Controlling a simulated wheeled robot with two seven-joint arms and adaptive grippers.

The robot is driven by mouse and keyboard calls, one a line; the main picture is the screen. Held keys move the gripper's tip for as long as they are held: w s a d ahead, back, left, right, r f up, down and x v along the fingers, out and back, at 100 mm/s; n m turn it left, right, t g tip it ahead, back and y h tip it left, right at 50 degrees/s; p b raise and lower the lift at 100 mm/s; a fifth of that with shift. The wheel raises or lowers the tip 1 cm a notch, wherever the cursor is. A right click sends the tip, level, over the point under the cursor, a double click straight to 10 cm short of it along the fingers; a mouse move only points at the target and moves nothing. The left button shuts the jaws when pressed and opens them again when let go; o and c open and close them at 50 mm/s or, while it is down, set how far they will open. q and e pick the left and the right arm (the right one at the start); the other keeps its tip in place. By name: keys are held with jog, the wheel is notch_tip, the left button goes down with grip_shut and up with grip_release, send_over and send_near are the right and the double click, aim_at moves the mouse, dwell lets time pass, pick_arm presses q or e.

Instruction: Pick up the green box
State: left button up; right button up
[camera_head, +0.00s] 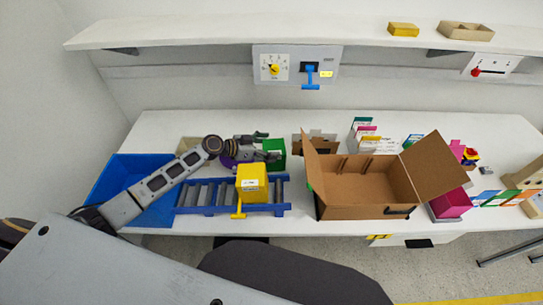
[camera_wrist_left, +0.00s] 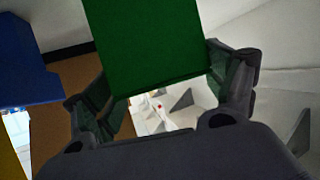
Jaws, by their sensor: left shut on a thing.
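The green box (camera_head: 278,148) is at the back middle of the table, just behind the blue roller rack, in the head view. My left gripper (camera_head: 268,146) reaches in from the left and is shut on the box. In the left wrist view the green box (camera_wrist_left: 150,45) fills the upper middle, between the two fingers of the left gripper (camera_wrist_left: 165,85). I cannot tell whether the box touches the table. My right gripper is not in view.
The blue roller rack (camera_head: 203,195) carries a yellow box (camera_head: 251,181). A blue bin (camera_head: 112,176) stands at left. A large open cardboard box (camera_head: 360,200) stands to the right. A wall panel (camera_head: 293,66) with a yellow knob is above; a shelf (camera_head: 220,32) runs higher.

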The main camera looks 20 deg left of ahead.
pick_arm(q)
jog(key=shift+r, duration=0.1)
jog(key=shift+r+b, duration=0.4)
jog(key=shift+r, duration=4.5)
jog(key=shift+c, duration=0.2)
